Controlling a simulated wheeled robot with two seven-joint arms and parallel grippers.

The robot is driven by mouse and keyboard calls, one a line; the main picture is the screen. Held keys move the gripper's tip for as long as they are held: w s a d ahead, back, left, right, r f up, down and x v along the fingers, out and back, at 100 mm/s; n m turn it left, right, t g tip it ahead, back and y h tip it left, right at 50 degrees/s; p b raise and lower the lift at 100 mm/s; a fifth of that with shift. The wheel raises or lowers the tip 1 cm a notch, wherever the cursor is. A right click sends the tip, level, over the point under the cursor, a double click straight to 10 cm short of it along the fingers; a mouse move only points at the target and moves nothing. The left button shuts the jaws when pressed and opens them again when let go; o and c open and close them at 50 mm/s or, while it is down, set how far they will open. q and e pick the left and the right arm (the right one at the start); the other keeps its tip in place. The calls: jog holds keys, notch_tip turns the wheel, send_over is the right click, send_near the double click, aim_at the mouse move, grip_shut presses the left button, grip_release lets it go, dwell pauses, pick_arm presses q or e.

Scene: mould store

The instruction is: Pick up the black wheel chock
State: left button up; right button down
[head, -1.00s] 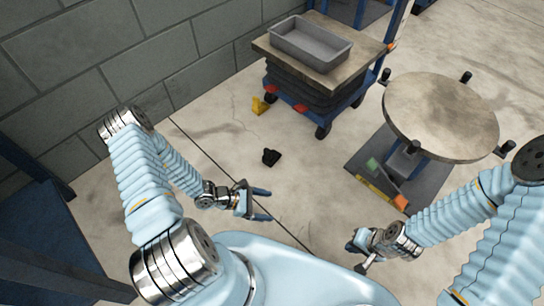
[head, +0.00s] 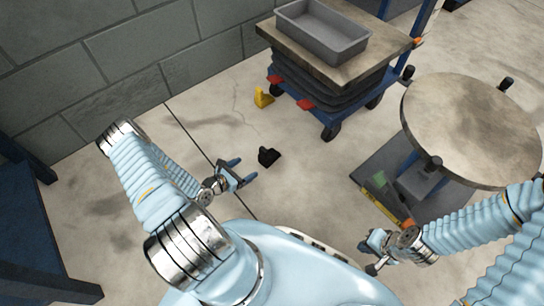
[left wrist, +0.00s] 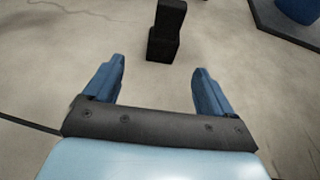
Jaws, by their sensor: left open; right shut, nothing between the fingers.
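The black wheel chock (head: 268,156) lies on the concrete floor in the head view, between my left arm and the blue lift cart. My left gripper (head: 246,169) is open and empty, just left of the chock and apart from it. In the left wrist view the chock (left wrist: 166,32) stands ahead of the open fingers (left wrist: 157,88), roughly centred between them and beyond their tips. My right gripper (head: 369,258) is shut and empty, low at the right in the head view, far from the chock.
A yellow chock-like block (head: 263,97) lies on the floor near the lift cart (head: 345,75), which carries a grey tray (head: 322,46). A round-topped stand (head: 470,130) is at the right. A block wall (head: 120,70) runs along the left. Floor around the black chock is clear.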

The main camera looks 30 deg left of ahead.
aim_at(261, 159)
pick_arm(q)
jog(key=b+x, duration=0.1)
jog(key=x, duration=0.8)
jog(key=shift+b, duration=0.35)
jog(key=x, duration=0.1)
jog(key=b+x, duration=0.1)
jog(key=x, duration=0.3)
jog(key=shift+d+r+b, duration=0.1)
jog(key=shift+d+b, duration=0.15)
jog(key=shift+b, duration=0.1)
jog(key=shift+r, duration=0.1)
jog(key=c, duration=1.2)
